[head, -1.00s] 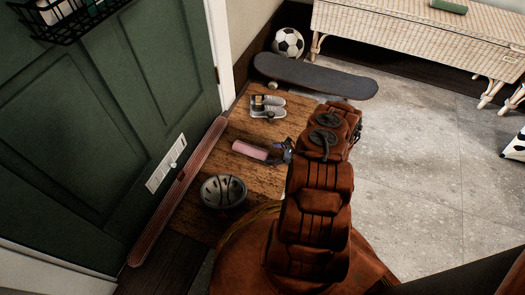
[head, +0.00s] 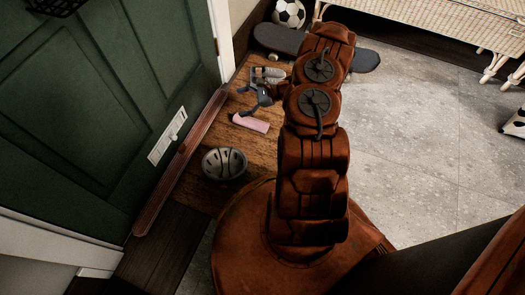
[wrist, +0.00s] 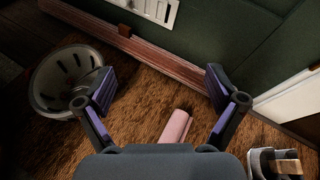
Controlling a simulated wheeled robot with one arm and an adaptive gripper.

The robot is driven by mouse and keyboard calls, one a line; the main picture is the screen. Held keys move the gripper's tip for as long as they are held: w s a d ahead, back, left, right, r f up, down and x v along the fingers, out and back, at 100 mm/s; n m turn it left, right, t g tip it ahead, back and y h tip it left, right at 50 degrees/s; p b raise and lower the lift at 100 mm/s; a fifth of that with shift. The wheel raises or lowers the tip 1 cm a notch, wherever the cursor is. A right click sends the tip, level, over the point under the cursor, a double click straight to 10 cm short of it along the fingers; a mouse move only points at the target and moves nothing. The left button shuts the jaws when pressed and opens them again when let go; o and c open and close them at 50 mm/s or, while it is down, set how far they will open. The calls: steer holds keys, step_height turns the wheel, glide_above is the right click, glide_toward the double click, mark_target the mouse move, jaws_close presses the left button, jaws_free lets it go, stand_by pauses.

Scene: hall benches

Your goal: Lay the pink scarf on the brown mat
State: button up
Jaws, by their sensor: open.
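The pink scarf (head: 252,122), a small rolled bundle, lies on the brown mat (head: 262,150) by the green door. The scarf also shows in the wrist view (wrist: 176,131), low and near the middle, its near end hidden by my gripper's body. My gripper (head: 243,100) is open and empty, above the mat and apart from the scarf. In the wrist view its two fingers (wrist: 160,88) are spread wide, with bare mat between them.
A skateboard (head: 279,40) and a football (head: 289,13) are behind.

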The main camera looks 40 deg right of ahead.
steer(key=s+a+r+n+g+y, duration=0.1)
steer(key=a+r+n+g, duration=0.45)
steer(key=a+r, duration=0.65)
steer(key=s+a+r+n+g+h, duration=0.4)
steer(key=s+a+r+n+g, duration=0.2)
steer(key=s+a+r+n, duration=0.65)
steer(key=s+d+r+n+h, duration=0.1)
steer(key=s+d+r+h, duration=0.1)
steer(key=s, duration=0.5)
steer(key=s+d+r+n+h, duration=0.2)
steer(key=s+r+h, duration=0.1)
steer(key=s, duration=0.5)
steer(key=s+d+r+n+h, duration=0.1)
steer(key=s+d+r+h, duration=0.2)
steer(key=s, duration=0.5)
steer(key=shift+n+h, duration=0.3)
steer(key=shift+n, duration=0.1)
step_height(320, 180, up, 42)
steer(key=t+p, duration=0.2)
steer(key=p, duration=3.8)
steer(key=shift+d, duration=0.15)
